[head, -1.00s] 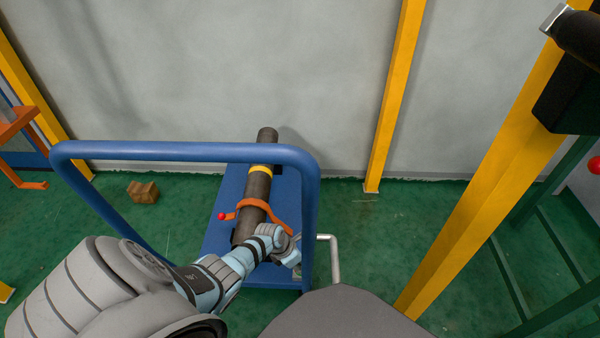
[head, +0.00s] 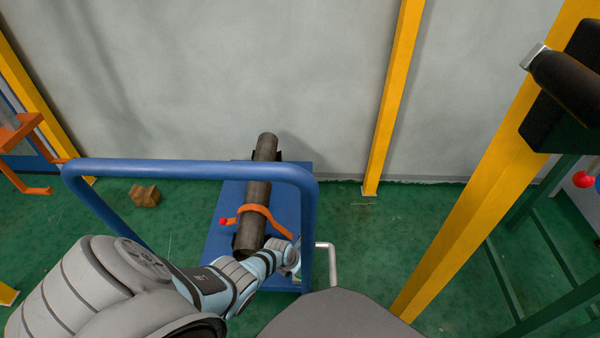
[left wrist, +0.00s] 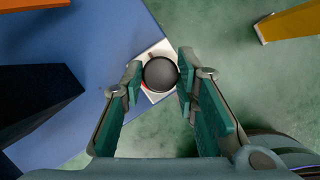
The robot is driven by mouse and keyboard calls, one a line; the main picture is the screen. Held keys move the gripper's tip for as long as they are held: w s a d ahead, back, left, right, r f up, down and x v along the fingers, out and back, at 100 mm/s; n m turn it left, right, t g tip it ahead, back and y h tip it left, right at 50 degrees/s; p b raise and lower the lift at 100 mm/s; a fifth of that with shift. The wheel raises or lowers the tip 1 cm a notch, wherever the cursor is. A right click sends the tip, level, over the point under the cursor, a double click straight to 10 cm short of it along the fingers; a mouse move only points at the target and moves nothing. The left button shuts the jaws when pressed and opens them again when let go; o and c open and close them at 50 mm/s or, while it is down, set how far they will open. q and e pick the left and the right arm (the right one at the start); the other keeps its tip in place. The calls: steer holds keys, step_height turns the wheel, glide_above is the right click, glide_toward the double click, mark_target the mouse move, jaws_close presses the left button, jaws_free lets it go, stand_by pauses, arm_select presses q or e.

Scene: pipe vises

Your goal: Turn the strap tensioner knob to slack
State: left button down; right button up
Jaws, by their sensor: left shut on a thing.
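A dark pipe (head: 250,238) lies on a blue cart deck (head: 222,240), with an orange strap (head: 262,211) over it. A small red ball (head: 222,221) sits at the strap's left end. My left gripper (head: 292,260) is low at the strap's right side; the arm partly hides that end. In the left wrist view, a round black knob (left wrist: 160,74) sits between the fingertips of my left gripper (left wrist: 159,80), which is shut on it. A white plate with a bit of red shows beneath the knob. My right gripper is not in view.
A blue tubular handle (head: 190,170) arches across the cart in front of the pipe. Yellow posts (head: 393,100) stand at the wall and right. A brown block (head: 144,196) lies on the green floor. A black clamp-like part (head: 570,85) is at upper right.

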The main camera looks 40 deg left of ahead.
arm_select(q)
steer(key=c, duration=1.3)
jaws_free()
steer(key=shift+r, duration=0.1)
steer(key=v, duration=1.2)
